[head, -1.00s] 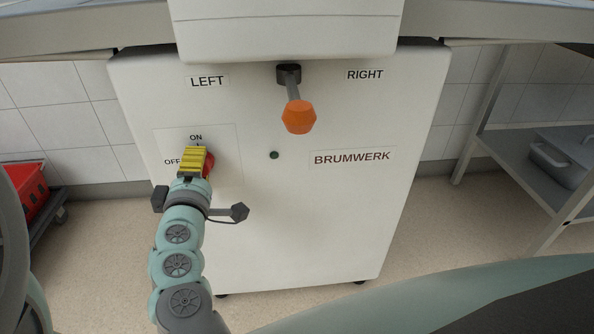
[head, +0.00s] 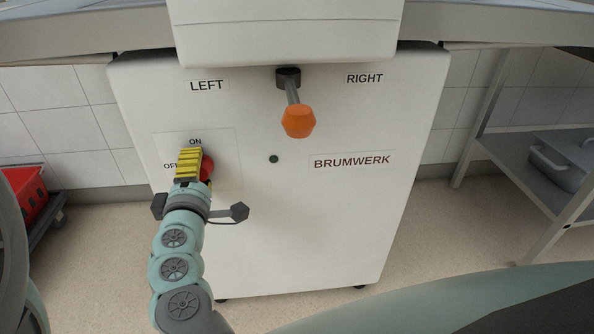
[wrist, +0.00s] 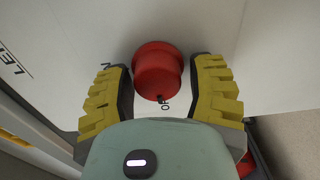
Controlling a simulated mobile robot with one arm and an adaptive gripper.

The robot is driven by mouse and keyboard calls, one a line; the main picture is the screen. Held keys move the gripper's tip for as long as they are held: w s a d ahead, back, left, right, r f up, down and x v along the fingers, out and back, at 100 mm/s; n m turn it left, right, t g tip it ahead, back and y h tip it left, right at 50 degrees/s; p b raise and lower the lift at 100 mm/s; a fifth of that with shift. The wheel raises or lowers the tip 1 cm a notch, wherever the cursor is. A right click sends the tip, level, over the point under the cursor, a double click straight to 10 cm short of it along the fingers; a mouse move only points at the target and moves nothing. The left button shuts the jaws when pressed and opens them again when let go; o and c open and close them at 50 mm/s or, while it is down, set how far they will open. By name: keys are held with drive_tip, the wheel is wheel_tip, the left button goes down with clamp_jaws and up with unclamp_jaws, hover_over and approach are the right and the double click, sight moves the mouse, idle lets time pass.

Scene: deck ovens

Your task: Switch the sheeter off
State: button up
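The sheeter is a white cabinet (head: 300,225) with a BRUMWERK label. Its red rotary switch (head: 207,168) sits on the left of the front, with ON above and OFF to the left. My gripper (head: 190,152) is in front of the switch and hides part of it and of the OFF label. In the wrist view the red switch (wrist: 158,72) lies between my two yellow fingers (wrist: 161,80), which are spread one on each side. A narrow gap shows at the right finger; contact at the left is unclear. I cannot tell which way the switch points.
An orange-knobbed lever (head: 298,121) sticks out between the LEFT and RIGHT labels. A small dark green round button or lamp (head: 273,159) is right of the switch. A metal shelf (head: 545,165) stands at right, and a red crate (head: 25,195) at left.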

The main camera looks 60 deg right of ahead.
drive_tip(key=shift+o, duration=1.4)
drive_tip(key=shift+r, duration=0.1)
drive_tip(key=v, duration=1.2)
